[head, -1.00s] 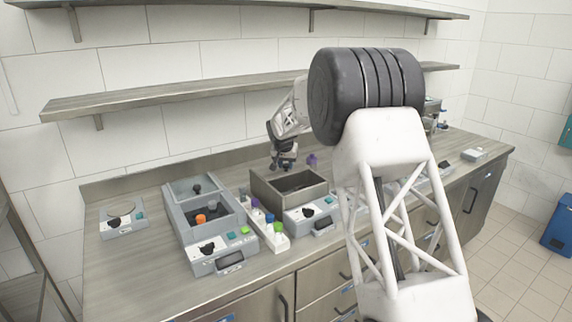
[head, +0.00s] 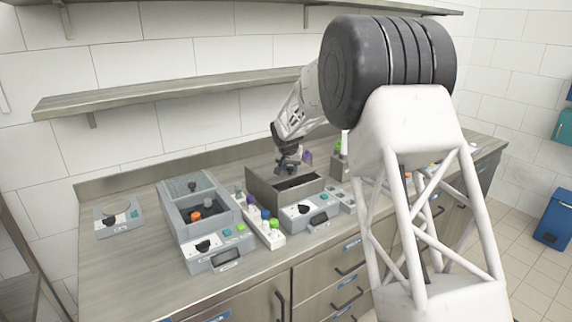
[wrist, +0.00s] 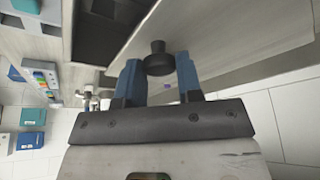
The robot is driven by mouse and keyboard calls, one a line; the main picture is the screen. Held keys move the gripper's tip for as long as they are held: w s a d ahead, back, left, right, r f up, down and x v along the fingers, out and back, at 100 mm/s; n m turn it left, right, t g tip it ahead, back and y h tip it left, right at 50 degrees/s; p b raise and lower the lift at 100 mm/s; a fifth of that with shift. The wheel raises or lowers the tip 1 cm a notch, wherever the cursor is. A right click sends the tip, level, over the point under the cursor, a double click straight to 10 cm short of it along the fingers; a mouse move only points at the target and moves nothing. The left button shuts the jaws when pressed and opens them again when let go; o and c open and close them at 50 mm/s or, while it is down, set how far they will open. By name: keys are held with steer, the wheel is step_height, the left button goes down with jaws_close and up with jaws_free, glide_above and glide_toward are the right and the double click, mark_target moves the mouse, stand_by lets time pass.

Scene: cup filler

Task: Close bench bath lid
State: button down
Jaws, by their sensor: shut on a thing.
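The bench bath is a steel box with a dark open inside (head: 297,186), in the middle of the bench in the head view. A grey control unit (head: 311,214) with a black knob is on its front. My gripper (head: 287,164) is over the back of this box. In the wrist view, my gripper (wrist: 160,85) has its two blue fingers on either side of a black knob (wrist: 158,60) and is shut on it. A broad grey panel (wrist: 225,35) fills the area beside the knob. In the head view the gripper hides the knob, and the lid's exact angle is unclear.
A grey two-part bath (head: 206,222) with an orange cap inside stands to the left. A white rack (head: 261,225) of coloured caps lies between the baths. A small device (head: 118,217) sits far left. A shelf (head: 170,92) runs above. The front left bench is clear.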

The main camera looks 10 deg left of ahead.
steer(key=s+d, duration=0.4)
steer(key=shift+d, duration=0.15)
steer(key=shift+s, duration=0.1)
steer(key=c, duration=0.8)
jaws_free()
steer(key=shift+d, duration=0.1)
steer(key=shift+r, duration=0.1)
steer(key=shift+v, duration=3.8)
steer(key=shift+s, duration=0.1)
